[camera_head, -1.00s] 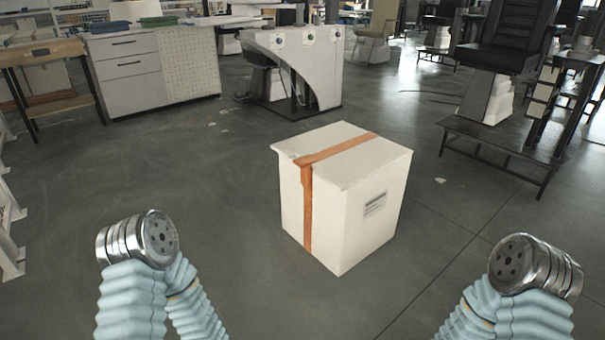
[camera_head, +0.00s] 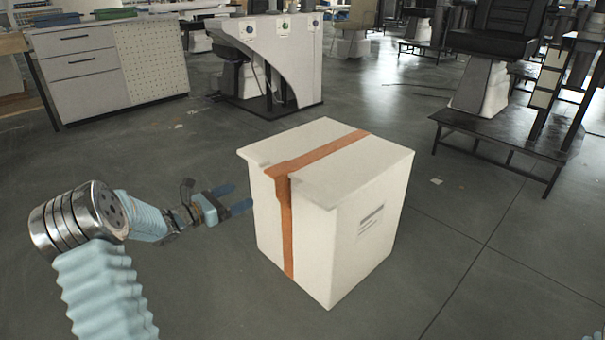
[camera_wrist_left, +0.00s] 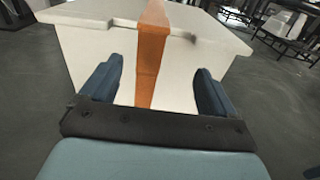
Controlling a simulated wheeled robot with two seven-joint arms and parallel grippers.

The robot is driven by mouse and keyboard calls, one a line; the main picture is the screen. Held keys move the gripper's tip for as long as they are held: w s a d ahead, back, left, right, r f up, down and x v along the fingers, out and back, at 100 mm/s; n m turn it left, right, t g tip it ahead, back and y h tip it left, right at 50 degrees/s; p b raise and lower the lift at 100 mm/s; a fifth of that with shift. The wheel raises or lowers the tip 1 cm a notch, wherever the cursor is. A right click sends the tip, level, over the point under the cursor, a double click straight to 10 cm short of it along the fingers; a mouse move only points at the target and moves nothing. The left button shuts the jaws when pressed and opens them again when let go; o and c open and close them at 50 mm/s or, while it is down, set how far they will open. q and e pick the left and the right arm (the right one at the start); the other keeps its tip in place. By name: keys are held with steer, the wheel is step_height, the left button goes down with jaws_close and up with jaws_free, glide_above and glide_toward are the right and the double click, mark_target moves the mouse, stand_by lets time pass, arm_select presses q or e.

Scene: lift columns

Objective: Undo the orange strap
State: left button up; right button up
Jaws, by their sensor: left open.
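The orange strap (camera_head: 317,153) runs across the lid of a white box (camera_head: 352,170) and down its left face. In the left wrist view the strap (camera_wrist_left: 149,62) hangs down the white box face (camera_wrist_left: 95,45), between my two dark blue fingers. My left gripper (camera_head: 241,197) is open at the left side of the box, with its fingers pointing toward the strapped face. It also shows in the left wrist view (camera_wrist_left: 154,88), with the strap between the fingers but not gripped. My right gripper is not in view.
The box stands on a grey floor (camera_head: 210,285) with free room around it. A white drawer cabinet (camera_head: 85,80) and a grey-white workstation (camera_head: 265,50) stand behind. A black chair on a low platform (camera_head: 480,125) is at the back right.

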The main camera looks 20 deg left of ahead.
mark_target(269, 174)
arm_select(q)
steer(key=shift+t, duration=0.4)
steer(key=x, duration=0.4)
steer(key=r+x, duration=0.1)
steer(key=x, duration=0.4)
steer(key=a+x, duration=0.1)
steer(key=x, duration=0.4)
steer(key=shift+w+r+b, duration=0.2)
steer(key=shift+w+b, duration=0.05)
steer(key=shift+b, duration=0.05)
